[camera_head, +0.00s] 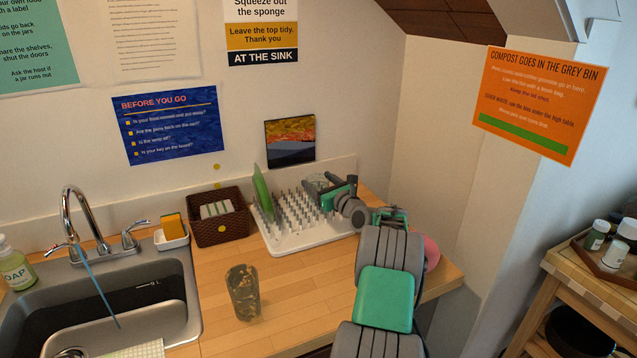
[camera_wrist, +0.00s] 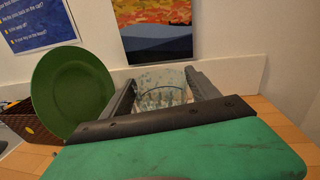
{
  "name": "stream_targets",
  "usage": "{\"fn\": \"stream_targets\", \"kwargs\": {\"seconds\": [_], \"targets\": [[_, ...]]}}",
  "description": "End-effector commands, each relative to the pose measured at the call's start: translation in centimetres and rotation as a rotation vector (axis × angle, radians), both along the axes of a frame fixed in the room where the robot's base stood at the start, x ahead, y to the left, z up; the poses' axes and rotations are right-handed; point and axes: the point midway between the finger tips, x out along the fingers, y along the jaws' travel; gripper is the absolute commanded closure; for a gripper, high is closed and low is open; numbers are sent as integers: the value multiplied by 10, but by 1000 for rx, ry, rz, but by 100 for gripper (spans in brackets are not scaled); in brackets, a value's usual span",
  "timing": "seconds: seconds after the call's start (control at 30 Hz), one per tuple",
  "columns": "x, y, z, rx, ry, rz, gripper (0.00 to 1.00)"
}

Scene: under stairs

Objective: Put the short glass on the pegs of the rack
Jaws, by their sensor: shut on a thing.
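The short glass (camera_wrist: 162,98) is clear and sits between the two dark fingers of my gripper (camera_wrist: 163,84) in the wrist view. My gripper (camera_head: 330,188) is shut on it. In the head view the short glass (camera_head: 317,181) shows small at the back right part of the rack, partly hidden by my gripper. The white rack (camera_head: 300,243) has rows of grey pegs and stands on the wooden counter by the wall. I cannot tell whether the glass touches the pegs.
A green plate (camera_head: 262,191) stands on edge at the rack's left. A taller glass (camera_head: 243,291) stands on the counter in front. A brown basket (camera_head: 220,228), sponge holder (camera_head: 171,238) and sink (camera_head: 180,262) are left. A picture (camera_head: 290,140) leans behind the rack.

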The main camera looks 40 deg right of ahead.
Motion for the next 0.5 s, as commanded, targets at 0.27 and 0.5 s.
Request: {"fn": "stream_targets", "kwargs": {"seconds": [0.27,0.5], "targets": [[0,0,-3,1,1,1,21],[0,1,-3,1,1,1,9]]}}
